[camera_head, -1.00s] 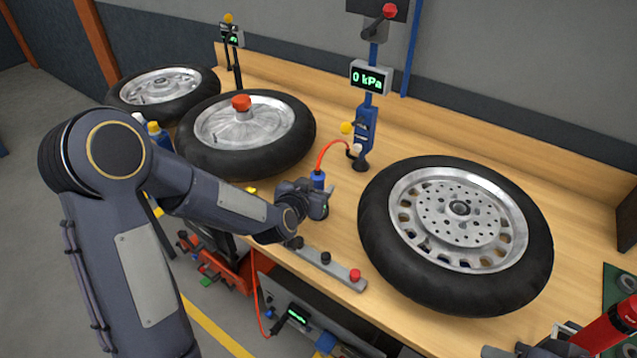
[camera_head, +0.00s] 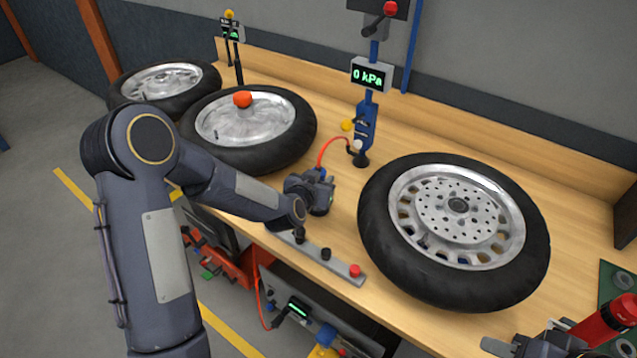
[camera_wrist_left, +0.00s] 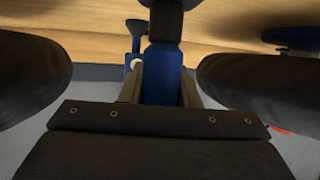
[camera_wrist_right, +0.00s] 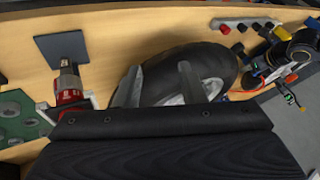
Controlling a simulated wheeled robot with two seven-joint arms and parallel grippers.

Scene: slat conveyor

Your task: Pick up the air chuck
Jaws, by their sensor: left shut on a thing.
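The air chuck is a blue-bodied tool on the red hose (camera_head: 326,149) beside the blue post, in the head view. Only its top (camera_head: 317,173) shows there above my left gripper (camera_head: 320,192). In the left wrist view the blue body (camera_wrist_left: 163,75), with a dark upper part, stands between the two fingers. My left gripper is shut on it, low over the bench between the two nearer wheels. My right gripper (camera_wrist_right: 160,82) has its fingers apart and empty, near the bench's front right; it also shows at the lower right of the head view.
A spoked wheel with tyre (camera_head: 455,218) lies right of my left gripper. Another wheel with an orange knob (camera_head: 248,130) lies left. A grey button strip (camera_head: 335,265) runs along the front edge. The gauge reads 0 kPa (camera_head: 372,76).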

